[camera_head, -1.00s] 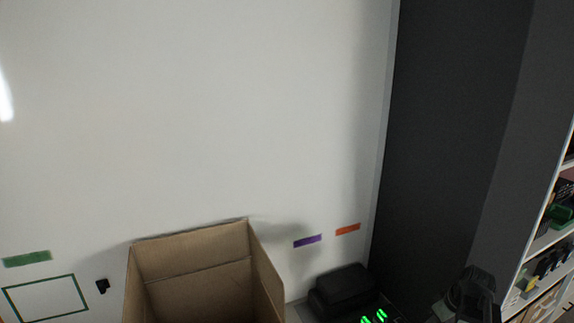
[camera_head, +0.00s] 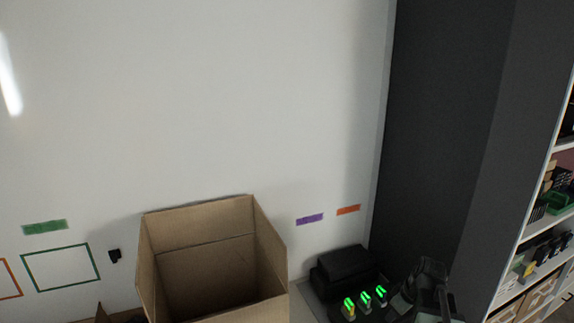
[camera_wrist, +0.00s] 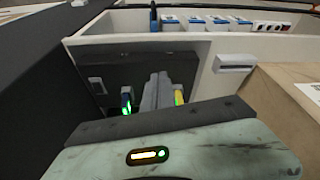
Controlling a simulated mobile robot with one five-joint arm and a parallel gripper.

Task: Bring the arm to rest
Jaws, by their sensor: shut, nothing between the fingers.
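My gripper (camera_wrist: 157,92) shows in the middle of the wrist view as two grey fingers pressed together, with nothing between them. Its pale green-grey body with a small lit display fills the bottom of that view. In the head view a dark part of my arm (camera_head: 428,285) stands at the lower right, beside a black device with green lights (camera_head: 345,262). The fingertips cannot be made out there. In the wrist view the fingers lie in front of a dark panel, with small green-lit items on both sides.
An open, empty-looking cardboard carton (camera_head: 212,285) stands left of the black device. A dark column (camera_head: 440,120) rises behind my arm. A stocked shelf (camera_head: 540,235) stands at the right. The wrist view shows a white tray (camera_wrist: 140,45) with several blue-and-white items beyond the fingers.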

